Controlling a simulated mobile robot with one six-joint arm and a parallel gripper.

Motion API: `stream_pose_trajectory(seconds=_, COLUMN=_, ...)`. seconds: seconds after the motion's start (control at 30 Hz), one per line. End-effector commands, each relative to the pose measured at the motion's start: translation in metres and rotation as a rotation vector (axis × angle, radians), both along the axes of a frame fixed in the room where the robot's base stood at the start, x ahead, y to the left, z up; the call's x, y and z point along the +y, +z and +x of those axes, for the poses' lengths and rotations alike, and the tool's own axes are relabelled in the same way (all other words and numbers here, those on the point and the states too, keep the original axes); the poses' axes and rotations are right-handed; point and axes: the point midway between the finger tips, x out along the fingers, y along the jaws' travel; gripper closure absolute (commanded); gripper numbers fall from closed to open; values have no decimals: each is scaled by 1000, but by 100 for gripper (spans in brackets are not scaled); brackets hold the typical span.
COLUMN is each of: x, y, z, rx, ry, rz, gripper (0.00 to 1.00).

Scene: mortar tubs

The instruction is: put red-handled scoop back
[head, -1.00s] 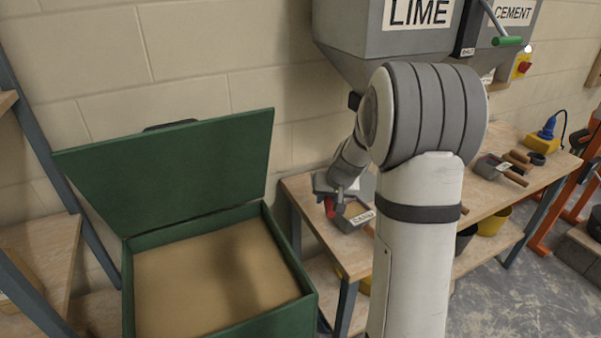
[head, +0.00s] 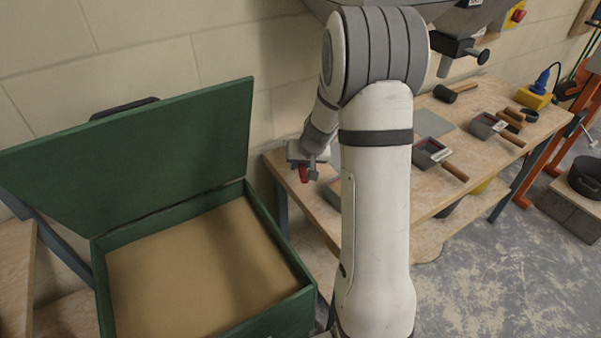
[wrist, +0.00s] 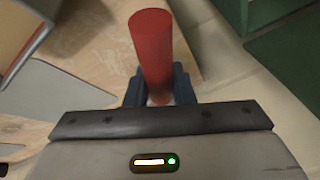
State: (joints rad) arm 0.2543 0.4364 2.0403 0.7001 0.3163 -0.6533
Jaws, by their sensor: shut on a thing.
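The red-handled scoop shows by its red handle (head: 304,174) in the head view, under my gripper (head: 309,165) at the left end of the workbench. In the wrist view the red handle (wrist: 151,48) stands between the fingers of my gripper (wrist: 158,90), which is shut on it. The scoop's pan is not clearly visible; my arm covers much of that area in the head view. I cannot tell whether the scoop touches the bench.
The workbench (head: 400,202) carries a grey scoop (head: 430,153), another grey scoop (head: 486,126) and a grey mat (head: 432,123). A green bin (head: 265,318) of sand stands open at the left. A hopper hangs above the bench. Floor at the right front is clear.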

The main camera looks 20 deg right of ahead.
Motion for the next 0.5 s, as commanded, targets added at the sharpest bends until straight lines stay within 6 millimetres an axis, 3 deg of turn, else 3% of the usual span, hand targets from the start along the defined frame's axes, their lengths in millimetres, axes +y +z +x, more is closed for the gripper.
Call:
stream_pose_trajectory(seconds=0.1, x=-1, y=-22, z=0, rx=1, ry=-3, rz=1, gripper=100)
stream_pose_trajectory(seconds=0.2, x=-1, y=-30, z=0, rx=1, ry=-4, rz=0, gripper=100)
stream_pose_trajectory(seconds=0.5, x=-2, y=-31, z=0, rx=0, ry=-5, rz=0, gripper=100)
